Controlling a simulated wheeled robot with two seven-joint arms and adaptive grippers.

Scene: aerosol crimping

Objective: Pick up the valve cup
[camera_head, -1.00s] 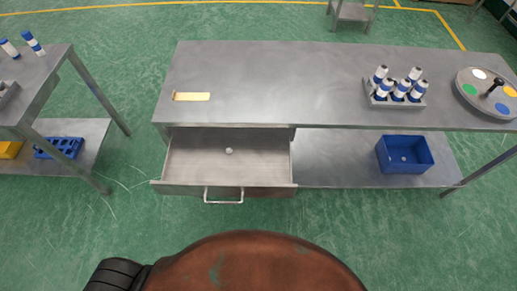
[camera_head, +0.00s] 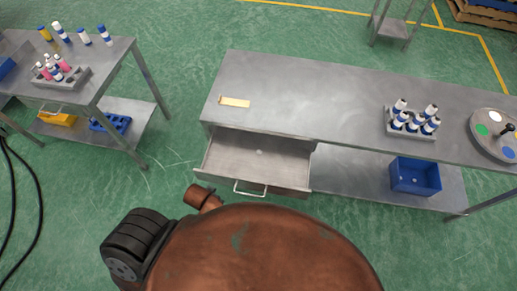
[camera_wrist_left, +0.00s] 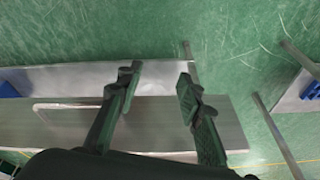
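The valve cup looks to be the small pale round piece (camera_head: 259,152) on the floor of the open drawer (camera_head: 236,154) in the head view. It is too small there to see its shape well. My left gripper (camera_wrist_left: 160,76) shows only in the left wrist view, with its two dark fingers apart and nothing between them. Below it are green floor and grey metal surfaces with a pale handle (camera_wrist_left: 62,105) at the left. The valve cup does not show in the wrist view. My right gripper is in neither view.
The drawer sits under a steel workbench (camera_head: 300,90). On the bench are a yellow piece (camera_head: 235,102), a rack (camera_head: 412,133) of cans and a round turntable (camera_head: 490,145). A blue bin (camera_head: 415,176) is on the lower shelf. A second table (camera_head: 110,60) stands at the left.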

